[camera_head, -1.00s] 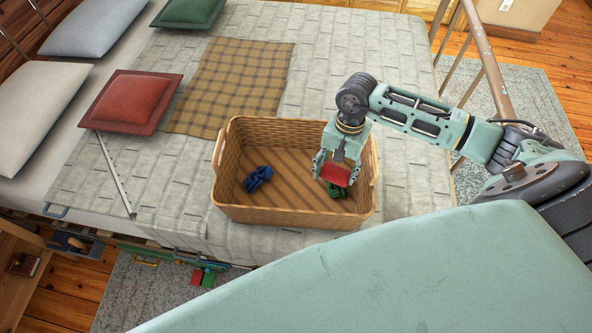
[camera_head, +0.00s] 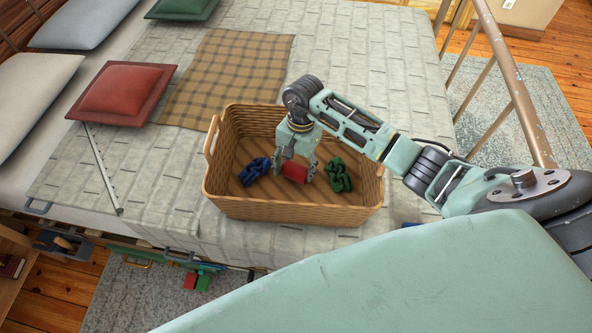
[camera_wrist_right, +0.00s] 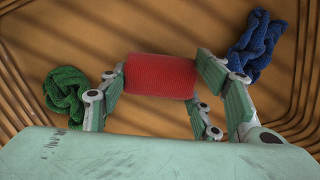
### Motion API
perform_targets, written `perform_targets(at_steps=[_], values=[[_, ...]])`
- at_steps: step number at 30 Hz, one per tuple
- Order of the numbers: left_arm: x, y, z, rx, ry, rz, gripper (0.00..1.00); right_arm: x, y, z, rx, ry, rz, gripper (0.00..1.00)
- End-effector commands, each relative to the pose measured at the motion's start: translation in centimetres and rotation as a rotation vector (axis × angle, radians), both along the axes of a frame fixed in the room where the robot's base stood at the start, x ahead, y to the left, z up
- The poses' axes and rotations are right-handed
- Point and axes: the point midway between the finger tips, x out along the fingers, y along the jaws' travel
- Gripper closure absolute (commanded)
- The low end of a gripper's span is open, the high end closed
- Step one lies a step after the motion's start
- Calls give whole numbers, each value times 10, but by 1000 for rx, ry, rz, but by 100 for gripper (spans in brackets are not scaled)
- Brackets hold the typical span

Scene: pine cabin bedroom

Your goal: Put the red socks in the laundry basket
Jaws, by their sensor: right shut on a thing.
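The red socks (camera_head: 294,172), a rolled red bundle, are held between the fingers of my right gripper (camera_head: 296,174), which is shut on them. They also show between the fingers in the right wrist view (camera_wrist_right: 160,75). The gripper points down inside the wicker laundry basket (camera_head: 290,212), which stands on the bed. The socks are over the basket floor, between the blue and green bundles; whether they touch the floor I cannot tell. My left gripper is not in view.
In the basket, a knotted blue cloth (camera_head: 255,171) lies left and a knotted green cloth (camera_head: 339,175) right. On the bed (camera_head: 330,50) are a plaid blanket (camera_head: 232,78), a red cushion (camera_head: 122,92) and a long metal ruler (camera_head: 103,168). A bed rail (camera_head: 515,85) stands at the right.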

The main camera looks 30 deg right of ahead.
Motion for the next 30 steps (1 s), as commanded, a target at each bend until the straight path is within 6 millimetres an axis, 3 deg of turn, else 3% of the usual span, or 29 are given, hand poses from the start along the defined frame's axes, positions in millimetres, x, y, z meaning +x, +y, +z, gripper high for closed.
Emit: perform_targets(at_steps=[12, 13, 18, 30], values=[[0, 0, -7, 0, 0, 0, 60, 1, 0, -8, -1, -2, 1, 59], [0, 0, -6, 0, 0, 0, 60, 1, 0, -6, 0, -2, 1, 40], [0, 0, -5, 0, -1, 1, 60, 0, 0, -6, 0, -2, 0, 25], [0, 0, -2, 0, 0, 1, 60, 0, 0, -3, 1, -2, 0, 23]])
